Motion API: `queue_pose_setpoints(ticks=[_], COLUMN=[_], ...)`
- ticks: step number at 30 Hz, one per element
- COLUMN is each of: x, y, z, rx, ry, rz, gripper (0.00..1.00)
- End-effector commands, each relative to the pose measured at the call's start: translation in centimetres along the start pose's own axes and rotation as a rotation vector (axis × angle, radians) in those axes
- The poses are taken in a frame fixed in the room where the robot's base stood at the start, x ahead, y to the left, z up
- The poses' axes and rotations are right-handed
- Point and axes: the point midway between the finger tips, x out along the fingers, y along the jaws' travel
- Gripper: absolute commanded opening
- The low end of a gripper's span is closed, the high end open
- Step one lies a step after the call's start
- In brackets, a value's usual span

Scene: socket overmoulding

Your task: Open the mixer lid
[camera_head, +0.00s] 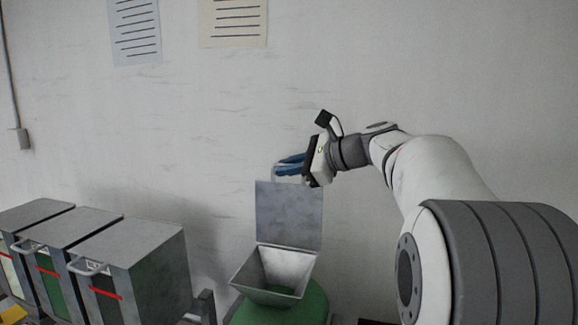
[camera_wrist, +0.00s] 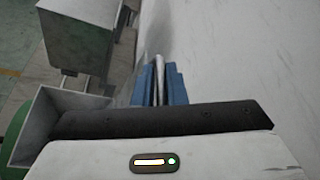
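The mixer's grey lid (camera_head: 289,212) stands upright at the back of the open metal hopper (camera_head: 272,270), on top of the green mixer body (camera_head: 300,308). The hopper's inside shows. A thin pale handle (camera_head: 274,173) is at the lid's top edge. My gripper (camera_head: 290,164) is at that handle, its blue fingers pointing left. In the wrist view, the blue fingers (camera_wrist: 159,84) lie close on both sides of the pale handle bar (camera_wrist: 158,68). The gripper looks shut on it. The hopper rim (camera_wrist: 40,125) shows at the left there.
Several grey bins (camera_head: 133,255) with handles and red stripes stand at the left; one grey box (camera_wrist: 80,30) shows in the wrist view. A white wall (camera_head: 400,70) with posted sheets (camera_head: 233,22) is close behind the mixer. The space above the hopper is clear.

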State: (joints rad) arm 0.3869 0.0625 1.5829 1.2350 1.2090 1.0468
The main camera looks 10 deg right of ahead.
Motion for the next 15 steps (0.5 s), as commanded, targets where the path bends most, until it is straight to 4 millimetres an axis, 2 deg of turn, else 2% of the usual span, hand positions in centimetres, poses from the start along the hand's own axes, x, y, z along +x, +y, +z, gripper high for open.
queue_pose_setpoints(ticks=[1, 7, 15], x=[0.1, -0.04, -0.41], y=[0.08, -0.05, -0.13], z=[-0.21, -0.09, -0.06], rx=[0.003, 0.001, -0.001], ry=[0.001, 0.0, 0.001], rz=[0.002, -0.002, -0.006], gripper=[0.15, 0.31, 0.31])
